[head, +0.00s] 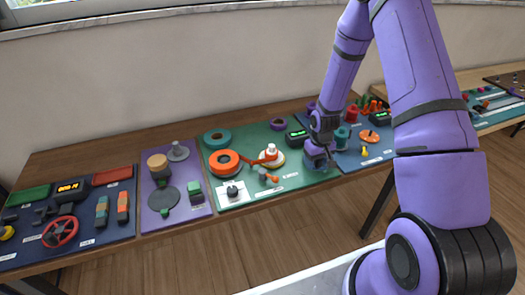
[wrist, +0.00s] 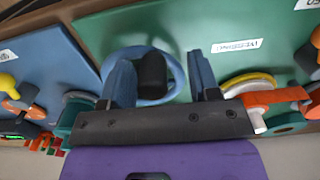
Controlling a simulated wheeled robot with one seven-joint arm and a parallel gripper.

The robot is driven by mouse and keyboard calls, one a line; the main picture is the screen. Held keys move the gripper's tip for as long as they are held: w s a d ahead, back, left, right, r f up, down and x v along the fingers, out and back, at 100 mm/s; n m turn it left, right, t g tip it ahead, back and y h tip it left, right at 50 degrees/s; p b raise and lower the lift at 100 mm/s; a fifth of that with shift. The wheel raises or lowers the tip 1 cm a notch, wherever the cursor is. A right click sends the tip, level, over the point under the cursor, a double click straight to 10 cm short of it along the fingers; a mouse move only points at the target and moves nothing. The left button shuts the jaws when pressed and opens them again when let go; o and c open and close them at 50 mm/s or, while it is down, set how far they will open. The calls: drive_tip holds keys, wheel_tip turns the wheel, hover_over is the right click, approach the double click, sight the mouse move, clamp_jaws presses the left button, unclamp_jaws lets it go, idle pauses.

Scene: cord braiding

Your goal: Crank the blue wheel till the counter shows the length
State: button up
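The blue wheel (wrist: 178,72) is a ring on the green board, with an upright black crank knob (wrist: 152,75) on it, in the wrist view. My gripper (wrist: 162,78) is open, with one blue finger on each side of the knob. The left finger is close to the knob, and a gap shows on the right; I cannot tell whether anything touches. In the head view my gripper (head: 319,163) is low over the right part of the green board and hides the wheel. A dark counter (head: 297,137) with a green display stands beside it; its digits are too small to read.
The green board (head: 235,140) also carries an orange spool (head: 224,162), an orange arm and a teal ring (head: 216,139). A blue board (head: 345,160) adjoins on the right. A purple board (head: 158,210) and a navy board with a red wheel (head: 60,232) lie left.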

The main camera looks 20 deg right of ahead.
drive_tip(key=shift+r, duration=0.1)
wheel_tip(320, 180, up, 11)
drive_tip(key=shift+f, duration=0.1)
idle(0.5)
drive_tip(key=s+a+r+t, duration=0.1)
drive_tip(key=s+a+r, duration=0.15)
drive_tip(key=r, duration=0.55)
drive_tip(key=s+a+r+t, duration=0.1)
drive_tip(key=s+r, duration=0.2)
drive_tip(key=r, duration=0.4)
drive_tip(key=s+a+r, duration=0.2)
drive_tip(key=s+r, duration=0.1)
drive_tip(key=r, duration=0.5)
drive_tip(key=s+a+r+t, duration=0.1)
drive_tip(key=s+a+r, duration=0.1)
drive_tip(key=s+r, duration=0.3)
drive_tip(key=s+a+r+t, duration=0.2)
drive_tip(key=s+r, duration=0.3)
drive_tip(key=s, duration=0.9)
drive_tip(key=shift+a+r, duration=0.3)
drive_tip(key=shift+r, duration=0.05)
drive_tip(key=shift+w, duration=0.1)
